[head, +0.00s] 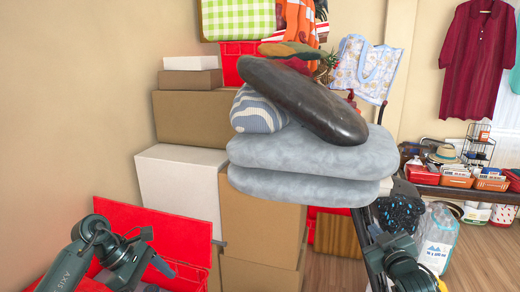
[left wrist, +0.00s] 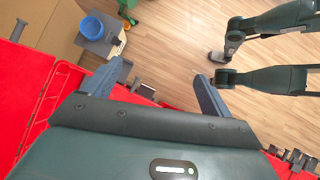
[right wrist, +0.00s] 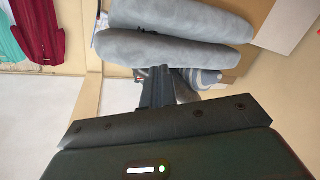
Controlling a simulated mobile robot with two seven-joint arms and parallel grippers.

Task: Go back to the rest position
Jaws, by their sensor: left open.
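My left arm (head: 105,245) is at the lower left of the head view, beside an open red crate (head: 180,232). In the left wrist view my left gripper (left wrist: 152,90) is open and empty, with its fingers wide apart over the red crate edge and wood floor. My right gripper (head: 362,218) rises dark at the lower right of the head view, near the grey cushions (head: 300,188). In the right wrist view its fingers (right wrist: 155,88) look close together, with nothing seen between them. The cushions are just beyond them.
Stacked boxes (head: 260,215) carry the cushions, a striped pillow (head: 257,112) and a dark oval pillow (head: 305,100). A low table (head: 450,191) with red bins stands at the right. A blue container (left wrist: 90,27) is on the left wrist view's left. Open floor (head: 480,262) shows at the lower right.

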